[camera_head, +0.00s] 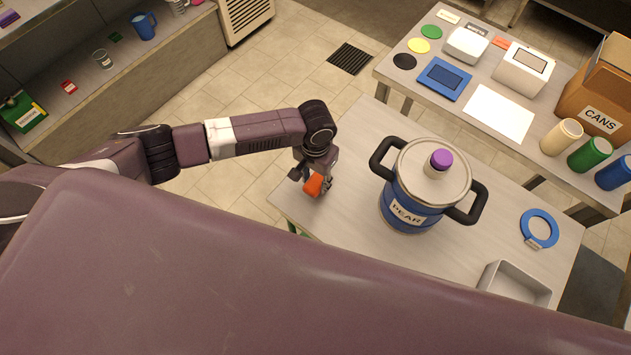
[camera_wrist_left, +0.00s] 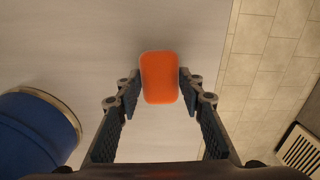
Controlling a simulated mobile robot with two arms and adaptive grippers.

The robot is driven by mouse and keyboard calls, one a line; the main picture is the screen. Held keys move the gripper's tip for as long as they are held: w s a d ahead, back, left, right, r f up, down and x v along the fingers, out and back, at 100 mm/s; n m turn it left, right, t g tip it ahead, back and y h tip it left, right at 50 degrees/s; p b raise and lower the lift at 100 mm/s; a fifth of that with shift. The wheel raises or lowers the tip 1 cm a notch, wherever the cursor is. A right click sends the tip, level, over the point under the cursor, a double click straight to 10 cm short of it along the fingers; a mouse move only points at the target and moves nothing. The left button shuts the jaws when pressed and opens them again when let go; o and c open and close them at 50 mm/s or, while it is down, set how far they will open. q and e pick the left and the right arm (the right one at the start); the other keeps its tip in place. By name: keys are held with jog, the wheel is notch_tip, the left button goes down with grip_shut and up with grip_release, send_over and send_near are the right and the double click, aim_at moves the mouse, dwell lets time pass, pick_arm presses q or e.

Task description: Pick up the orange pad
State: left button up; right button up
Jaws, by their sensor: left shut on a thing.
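The orange pad (camera_wrist_left: 159,78) is a small rounded block between the two fingers of my left gripper (camera_wrist_left: 158,90) in the left wrist view. My left gripper (camera_head: 315,184) is shut on the pad. In the head view the orange pad (camera_head: 314,185) shows below the gripper at the left corner of the steel table (camera_head: 345,235). I cannot tell whether the pad touches the tabletop. My right gripper is not in view.
A blue pot (camera_head: 405,213) labelled PEAR, with black handles and a purple-knobbed lid, stands right of the gripper. A blue ring (camera_head: 525,230) and a metal tray (camera_head: 488,278) are farther right. Another table behind holds cans, coloured discs and a cardboard box (camera_head: 592,88).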

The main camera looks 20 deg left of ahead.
pick_arm(q)
notch_tip(320, 180, up, 19)
jog(key=b, duration=0.1)
jog(key=shift+f+b, duration=0.2)
jog(key=shift+b, duration=0.1)
jog(key=o, duration=0.4)
jog(key=shift+c, duration=1.3)
notch_tip(320, 180, up, 4)
jog(key=n+b, duration=0.1)
send_over(315, 182)
jog(key=s+a, duration=0.2)
jog(key=s+a+r+n, duration=0.2)
jog(key=s+a+r, duration=0.1)
jog(key=s+r, duration=0.2)
jog(key=shift+s+a+r+b, duration=0.15)
jog(key=shift+s+a+b, duration=0.1)
jog(key=shift+s+b, duration=0.25)
